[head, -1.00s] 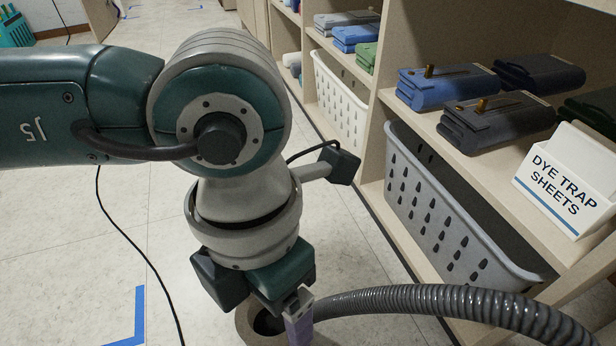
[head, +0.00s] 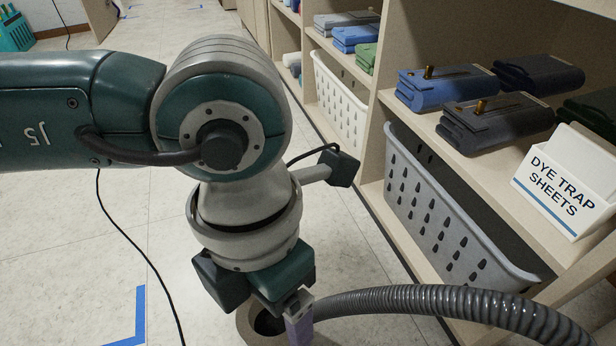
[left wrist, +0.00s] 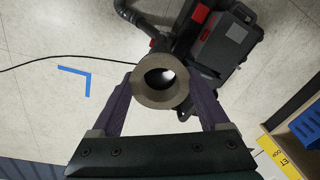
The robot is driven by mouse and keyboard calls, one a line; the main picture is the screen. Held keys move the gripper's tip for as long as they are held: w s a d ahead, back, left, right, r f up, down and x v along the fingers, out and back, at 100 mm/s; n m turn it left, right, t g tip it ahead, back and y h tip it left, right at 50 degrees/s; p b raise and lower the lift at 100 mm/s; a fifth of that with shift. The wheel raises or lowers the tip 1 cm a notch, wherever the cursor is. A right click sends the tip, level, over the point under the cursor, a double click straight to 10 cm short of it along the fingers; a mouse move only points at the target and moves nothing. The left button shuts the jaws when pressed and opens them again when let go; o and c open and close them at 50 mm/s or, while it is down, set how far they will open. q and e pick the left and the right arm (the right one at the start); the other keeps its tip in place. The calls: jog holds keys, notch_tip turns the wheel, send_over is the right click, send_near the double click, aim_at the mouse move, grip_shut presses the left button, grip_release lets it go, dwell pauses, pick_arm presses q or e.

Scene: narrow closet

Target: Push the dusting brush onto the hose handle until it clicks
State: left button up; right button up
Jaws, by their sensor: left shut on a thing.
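My left gripper (left wrist: 163,88) points down, with its purple fingers closed on the two sides of a tan-brown ring-shaped piece (left wrist: 160,104), which looks like the dusting brush. Its round dark opening faces the wrist camera, with a light spot inside. In the head view the ring (head: 243,325) shows at the bottom edge, partly hidden by the gripper (head: 298,318). A grey ribbed hose (head: 430,297) arcs in from the right and passes out of sight at the gripper finger. I cannot tell a hose handle, or whether the hose meets the ring. My right gripper is not in view.
A black and red vacuum machine (left wrist: 228,45) stands on the floor. Shelves on the right hold a grey basket (head: 440,215), folded cloths (head: 495,120) and a dye trap sheets box (head: 562,185). A thin black cable (head: 125,235) crosses the floor on the left, which is otherwise mostly clear.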

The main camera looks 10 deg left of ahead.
pick_arm(q)
jog(key=shift+s+d+f+b, duration=0.1)
jog(key=shift+f+b, duration=0.75)
jog(key=shift+f, duration=0.25)
jog(key=shift+s+f+b, duration=0.1)
jog(key=shift+f+b, duration=0.7)
jog(key=shift+f, duration=0.25)
jog(key=o, duration=1.3)
jog(key=shift+c, duration=0.2)
jog(key=r+p, duration=0.2)
jog(key=r, duration=0.1)
jog(key=r+p, duration=0.2)
jog(key=r, duration=0.1)
jog(key=w+r+p, duration=0.1)
jog(key=r+p, duration=0.1)
jog(key=r, duration=0.2)
jog(key=shift+a, duration=0.25)
